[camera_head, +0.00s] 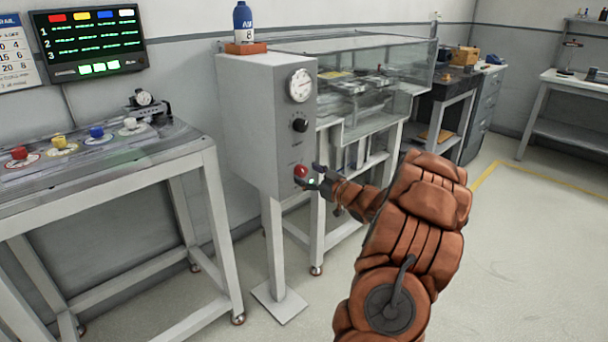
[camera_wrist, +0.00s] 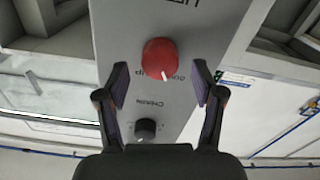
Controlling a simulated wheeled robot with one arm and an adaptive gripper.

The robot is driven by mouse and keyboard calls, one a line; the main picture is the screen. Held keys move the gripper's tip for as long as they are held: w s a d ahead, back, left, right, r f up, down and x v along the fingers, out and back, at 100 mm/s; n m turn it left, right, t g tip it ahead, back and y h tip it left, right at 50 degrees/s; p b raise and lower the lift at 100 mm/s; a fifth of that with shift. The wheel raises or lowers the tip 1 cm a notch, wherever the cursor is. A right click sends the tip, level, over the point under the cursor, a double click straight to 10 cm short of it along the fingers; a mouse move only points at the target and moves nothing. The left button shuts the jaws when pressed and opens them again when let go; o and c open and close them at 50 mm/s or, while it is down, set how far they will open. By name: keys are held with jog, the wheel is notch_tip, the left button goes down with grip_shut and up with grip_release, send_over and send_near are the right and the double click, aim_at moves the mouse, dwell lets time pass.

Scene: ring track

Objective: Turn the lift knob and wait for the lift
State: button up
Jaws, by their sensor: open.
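A red knob (camera_head: 300,171) with a pale pointer line sits low on the front of a grey control box (camera_head: 255,120) on a post. In the wrist view the red knob (camera_wrist: 160,58) lies ahead, between the lines of my two fingers. My gripper (camera_head: 312,181) is at the box front beside the red knob, and its fingers stand apart. In the wrist view my gripper (camera_wrist: 161,88) is open, with nothing held; whether a finger touches the knob cannot be told. A black knob (camera_head: 299,125) is above the red one, under a round white gauge (camera_head: 301,85).
A glass-sided tank (camera_head: 385,75) stands behind the box. A grey table (camera_head: 100,165) with several coloured buttons is at left, under a lit display (camera_head: 88,42). Floor (camera_head: 510,260) at right is clear.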

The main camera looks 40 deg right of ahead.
jog(key=shift+w, duration=1.05)
jog(key=c, duration=1.1)
